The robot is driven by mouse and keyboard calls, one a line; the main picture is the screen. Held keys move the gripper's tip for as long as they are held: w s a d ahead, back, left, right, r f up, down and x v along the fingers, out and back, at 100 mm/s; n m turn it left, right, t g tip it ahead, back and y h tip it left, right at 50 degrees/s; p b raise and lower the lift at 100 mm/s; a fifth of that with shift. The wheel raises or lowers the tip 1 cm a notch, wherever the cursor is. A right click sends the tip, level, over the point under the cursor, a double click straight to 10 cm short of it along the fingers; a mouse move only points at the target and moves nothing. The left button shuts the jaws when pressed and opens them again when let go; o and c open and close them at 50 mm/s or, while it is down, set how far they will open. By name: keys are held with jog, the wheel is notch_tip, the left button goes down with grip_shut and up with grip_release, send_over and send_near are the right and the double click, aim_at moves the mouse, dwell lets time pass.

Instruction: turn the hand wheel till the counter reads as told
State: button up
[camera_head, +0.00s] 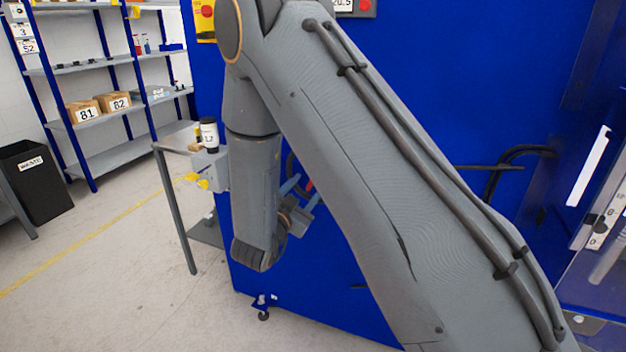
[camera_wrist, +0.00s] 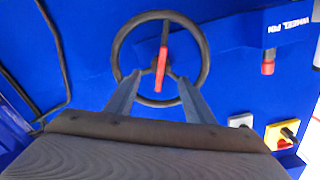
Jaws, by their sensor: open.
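The hand wheel (camera_wrist: 204,68) is a black ring on the blue machine wall, ahead of my gripper in the wrist view. A red bar or handle (camera_wrist: 162,62) runs down across its middle. My gripper (camera_wrist: 160,80) is open, its two grey fingers reaching over the lower part of the ring with the red part between their tips. I cannot tell whether they touch it. In the head view my gripper (camera_head: 301,192) is low beside the blue wall, and my arm hides most of the wheel. A small display (camera_head: 342,4), cut by the top edge, seems to read 20.5.
A blue box labelled WHEEL PIN (camera_wrist: 288,27) with a red-ended pin (camera_wrist: 268,63) sits right of the wheel. A yellow and red switch (camera_wrist: 283,133) is below it. A small table (camera_head: 172,139) stands left of the machine; shelves (camera_head: 115,60) stand further back.

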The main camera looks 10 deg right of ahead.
jog(key=p+x, duration=0.1)
jog(key=x, duration=0.4)
jog(key=shift+w+d, duration=0.25)
jog(key=shift+w, duration=0.1)
jog(key=shift+c, duration=0.3)
grip_shut()
